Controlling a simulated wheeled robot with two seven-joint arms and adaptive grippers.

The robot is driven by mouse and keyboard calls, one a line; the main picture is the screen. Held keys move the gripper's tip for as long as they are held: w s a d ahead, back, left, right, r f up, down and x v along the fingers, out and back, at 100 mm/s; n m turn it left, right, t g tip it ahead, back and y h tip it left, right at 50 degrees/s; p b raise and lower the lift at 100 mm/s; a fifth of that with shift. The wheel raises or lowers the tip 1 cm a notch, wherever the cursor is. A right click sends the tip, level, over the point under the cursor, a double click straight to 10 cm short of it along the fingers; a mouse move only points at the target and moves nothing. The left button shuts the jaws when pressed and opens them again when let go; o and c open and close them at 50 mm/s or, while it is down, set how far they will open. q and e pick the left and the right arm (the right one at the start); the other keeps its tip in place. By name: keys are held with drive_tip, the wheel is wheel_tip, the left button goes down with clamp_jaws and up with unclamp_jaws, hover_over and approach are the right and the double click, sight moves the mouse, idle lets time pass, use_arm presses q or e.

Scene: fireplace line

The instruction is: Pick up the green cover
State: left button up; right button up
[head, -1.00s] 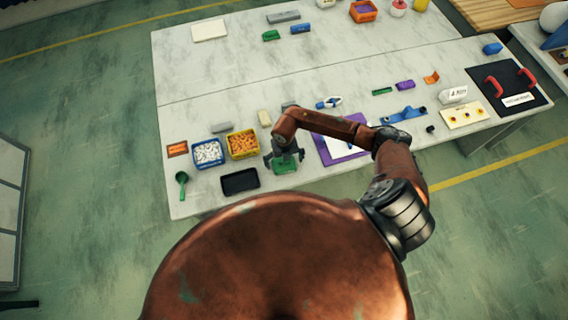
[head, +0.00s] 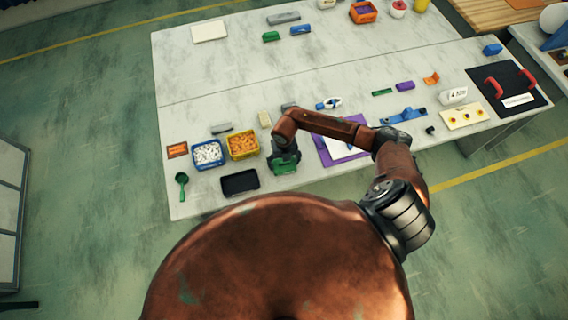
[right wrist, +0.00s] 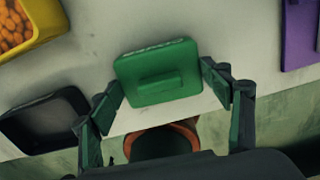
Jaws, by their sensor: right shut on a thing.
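The green cover (head: 285,168) is at the front edge area of the white table, beneath my right gripper (head: 284,157). In the right wrist view the green cover (right wrist: 155,60) is a flat rounded rectangle with a raised bar handle. There the fingers of my right gripper (right wrist: 161,82) stand at its left and right edges, shut on it. I cannot tell whether the cover is clear of the tabletop. My left gripper is not in view.
A black tray (head: 240,182) lies just left of the cover. A yellow bin (head: 257,154) of orange pieces and a blue bin (head: 194,157) of white pieces stand behind it. A purple board (head: 324,154) with paper lies to the right. The table's front edge is close.

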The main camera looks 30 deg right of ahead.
drive_tip(key=shift+r, duration=0.55)
drive_tip(key=s+a+r+b, duration=0.2)
drive_tip(key=s+a+r, duration=0.1)
drive_tip(key=s+r, duration=0.9)
drive_tip(key=shift+s+a, duration=0.15)
drive_tip(key=shift+s, duration=0.65)
drive_tip(key=w+a+r+m+b, duration=0.1)
drive_tip(key=w+r+m, duration=0.4)
drive_tip(key=m, duration=1.1)
drive_tip(key=w+a+r+m+b, duration=0.2)
drive_tip(key=w+r+m, duration=0.4)
drive_tip(key=m, duration=1)
drive_tip(key=shift+w+r+m+b, duration=0.15)
drive_tip(key=shift+w+m+b, duration=0.15)
drive_tip(key=shift+b, duration=0.6)
